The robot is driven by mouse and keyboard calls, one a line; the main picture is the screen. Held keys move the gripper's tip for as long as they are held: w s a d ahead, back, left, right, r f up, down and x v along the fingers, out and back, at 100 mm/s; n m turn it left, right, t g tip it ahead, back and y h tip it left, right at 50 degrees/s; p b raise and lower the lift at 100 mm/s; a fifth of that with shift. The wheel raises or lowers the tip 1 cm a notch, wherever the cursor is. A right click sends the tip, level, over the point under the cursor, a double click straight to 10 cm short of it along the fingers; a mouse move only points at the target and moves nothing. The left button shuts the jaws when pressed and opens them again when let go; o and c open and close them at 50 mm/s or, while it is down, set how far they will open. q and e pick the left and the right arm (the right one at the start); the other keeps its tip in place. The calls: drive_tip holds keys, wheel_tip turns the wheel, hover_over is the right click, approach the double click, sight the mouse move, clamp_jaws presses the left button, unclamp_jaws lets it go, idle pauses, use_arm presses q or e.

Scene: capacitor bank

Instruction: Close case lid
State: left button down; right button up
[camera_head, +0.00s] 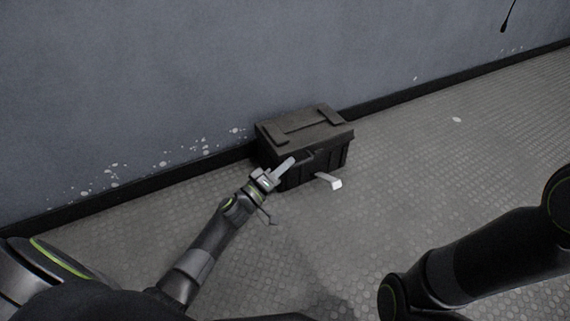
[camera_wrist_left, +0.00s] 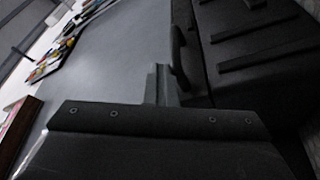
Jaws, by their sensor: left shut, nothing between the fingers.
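The dark case (camera_head: 332,160) stands on the floor against the wall. Its lid (camera_head: 300,127) lies over the top, with raised strips on it; I cannot tell if it is fully seated. My left gripper (camera_head: 287,166) is at the front left of the case, near the front edge under the lid; its fingers are shut and empty. In the left wrist view the shut fingers (camera_wrist_left: 162,84) point toward the dark case (camera_wrist_left: 262,62), which fills the right side. I cannot tell whether they touch it. My right gripper is not in view; only part of that arm shows.
A pale strip with a white end (camera_head: 334,182) sticks out low before the case; I cannot tell what it is. The wall (camera_head: 150,70) with a black skirting (camera_head: 405,95) runs behind. The patterned floor (camera_head: 450,160) is clear to the right.

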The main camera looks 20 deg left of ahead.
use_arm(q)
drive_tip(key=shift+s+f, duration=0.2)
drive_tip(key=shift+f, duration=0.45)
drive_tip(key=r+p+v, duration=0.1)
drive_tip(key=p+v, duration=0.2)
drive_tip(key=v, duration=1.4)
drive_tip(key=shift+r, duration=0.2)
drive_tip(key=shift+r+p, duration=0.1)
drive_tip(key=shift+p, duration=0.2)
